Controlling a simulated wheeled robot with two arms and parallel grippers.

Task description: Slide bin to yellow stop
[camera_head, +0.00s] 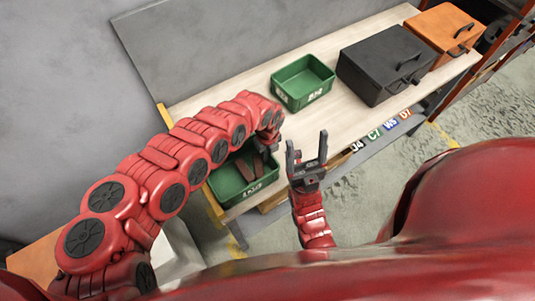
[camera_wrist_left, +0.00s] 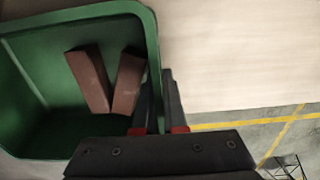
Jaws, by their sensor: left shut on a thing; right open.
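A green bin (camera_head: 228,190) with brown blocks (camera_head: 250,167) in it stands at the near left end of the bench. In the left wrist view the bin (camera_wrist_left: 30,90) shows its rim and two brown blocks (camera_wrist_left: 104,80). My left gripper (camera_head: 268,148) is shut on the bin's right rim; its dark fingers (camera_wrist_left: 158,105) straddle the wall. A yellow strip (camera_head: 164,116) runs along the bench's left edge, partly hidden by my left arm. The bin is close to it; I cannot tell if they touch. My right gripper (camera_head: 307,152) is open and empty, in front of the bench.
A second green bin (camera_head: 302,82), empty, stands farther back on the bench (camera_head: 225,88). Beyond it are a black case (camera_head: 385,65) and an orange case (camera_head: 440,32). Labels (camera_head: 375,133) line the front edge. Bare bench top lies between the two bins.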

